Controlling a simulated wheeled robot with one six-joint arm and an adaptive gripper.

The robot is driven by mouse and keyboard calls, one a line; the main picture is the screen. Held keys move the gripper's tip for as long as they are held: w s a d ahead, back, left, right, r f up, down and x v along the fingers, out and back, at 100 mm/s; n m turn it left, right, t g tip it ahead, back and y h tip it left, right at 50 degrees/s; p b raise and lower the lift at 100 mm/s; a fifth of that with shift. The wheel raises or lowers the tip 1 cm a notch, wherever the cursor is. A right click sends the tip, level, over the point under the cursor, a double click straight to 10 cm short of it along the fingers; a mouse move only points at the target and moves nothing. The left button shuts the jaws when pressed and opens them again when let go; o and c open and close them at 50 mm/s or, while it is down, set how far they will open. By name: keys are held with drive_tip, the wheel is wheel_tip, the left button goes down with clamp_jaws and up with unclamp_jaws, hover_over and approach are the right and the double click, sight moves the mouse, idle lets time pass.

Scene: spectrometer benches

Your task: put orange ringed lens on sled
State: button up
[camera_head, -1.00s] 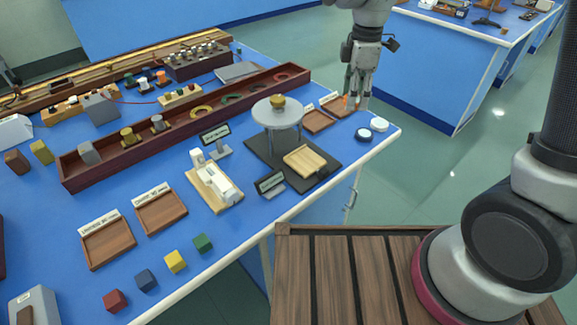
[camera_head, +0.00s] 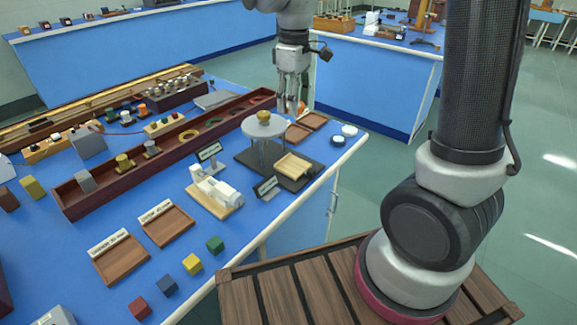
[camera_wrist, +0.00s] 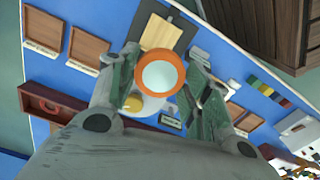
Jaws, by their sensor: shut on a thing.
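My gripper (camera_head: 291,112) is shut on the orange ringed lens (camera_wrist: 160,74), held above the bench's far end. In the wrist view the lens is a thick orange ring around pale glass, between the two fingers. In the head view only a bit of orange (camera_head: 300,106) shows at the fingertips. A pale wooden block (camera_head: 294,164), which looks like the sled, lies on a black board (camera_head: 251,158). It also shows in the wrist view (camera_wrist: 158,34), beyond the lens and apart from it.
A round grey table (camera_head: 263,125) on legs with a brass knob stands on the same board. Two shallow wooden trays (camera_head: 313,121) and two round pucks (camera_head: 349,130) lie near the gripper. A long dark red trough (camera_head: 120,188) runs behind. A small sign (camera_head: 266,187) stands before the block.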

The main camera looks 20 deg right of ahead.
sight(293, 165)
wheel_tip(293, 165, down, 18)
drive_tip(key=shift+r, duration=0.1)
idle(0.4)
drive_tip(key=o, duration=1)
drive_tip(key=s+d+r+m+t, duration=0.1)
drive_tip(key=s+d+r, duration=0.1)
drive_tip(key=r, duration=0.7)
drive_tip(key=s+d+r+m, duration=0.1)
drive_tip(key=d+r, duration=0.1)
drive_tip(key=r, duration=0.7)
drive_tip(key=s+d+r+m+t, duration=0.1)
drive_tip(key=s+d+r+m, duration=0.2)
drive_tip(key=s, duration=0.6)
drive_tip(key=s+d+r+m+t, duration=0.2)
drive_tip(key=s+d+r+m, duration=0.2)
drive_tip(key=s+d, duration=0.4)
drive_tip(key=shift+s+r, duration=0.55)
drive_tip(key=shift+r, duration=0.2)
